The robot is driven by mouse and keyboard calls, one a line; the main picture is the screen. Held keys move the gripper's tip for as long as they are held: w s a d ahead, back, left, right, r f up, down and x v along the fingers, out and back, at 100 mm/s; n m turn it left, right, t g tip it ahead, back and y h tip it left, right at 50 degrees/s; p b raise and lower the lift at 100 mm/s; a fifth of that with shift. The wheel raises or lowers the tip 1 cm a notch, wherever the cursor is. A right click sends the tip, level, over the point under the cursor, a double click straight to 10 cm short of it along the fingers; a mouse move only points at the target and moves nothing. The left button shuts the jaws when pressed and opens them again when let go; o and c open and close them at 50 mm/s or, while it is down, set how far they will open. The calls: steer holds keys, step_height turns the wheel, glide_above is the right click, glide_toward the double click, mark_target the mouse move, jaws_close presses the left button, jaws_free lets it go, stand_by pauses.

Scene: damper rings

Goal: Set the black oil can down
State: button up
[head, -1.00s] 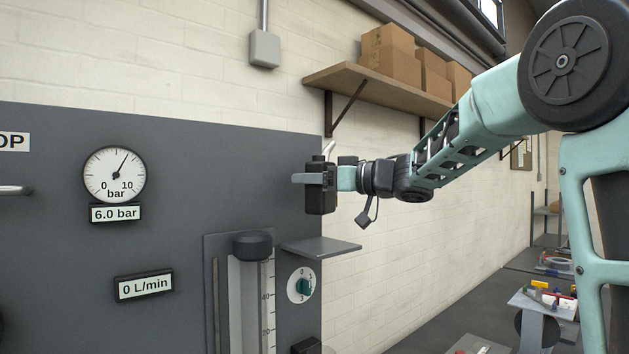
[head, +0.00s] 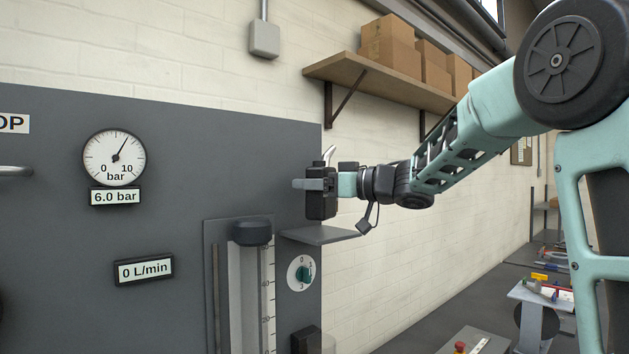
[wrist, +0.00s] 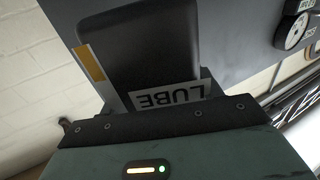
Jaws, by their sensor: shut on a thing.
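The black oil can (head: 320,206) is upright in my gripper (head: 312,185), in front of the grey panel's right part. Its pale spout points up. My gripper is shut on the can's body from the right. In the wrist view the can (wrist: 150,60) fills the middle, with a LUBE label and an orange strip. A small grey shelf (head: 325,236) juts from the panel just below the can. The can's bottom looks a little above or close to the shelf; I cannot tell whether they touch.
The grey panel (head: 60,240) carries a pressure gauge (head: 114,157), a flow tube (head: 251,290) with a dark cap, and a dial (head: 301,273) under the small shelf. A wooden shelf with boxes (head: 390,85) hangs above my arm. A cluttered bench (head: 540,292) stands at lower right.

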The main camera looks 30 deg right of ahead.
mark_target(315, 198)
steer(key=shift+f, duration=0.55)
steer(key=shift+f+b, duration=0.55)
steer(key=shift+f, duration=0.2)
steer(key=shift+f, duration=0.2)
steer(key=o, duration=1.3)
steer(key=b+v, duration=0.6)
steer(key=v, duration=1.1)
steer(key=shift+s+d+b, duration=0.15)
steer(key=shift+s+b, duration=0.1)
steer(key=shift+b, duration=0.15)
steer(key=shift+c, duration=0.4)
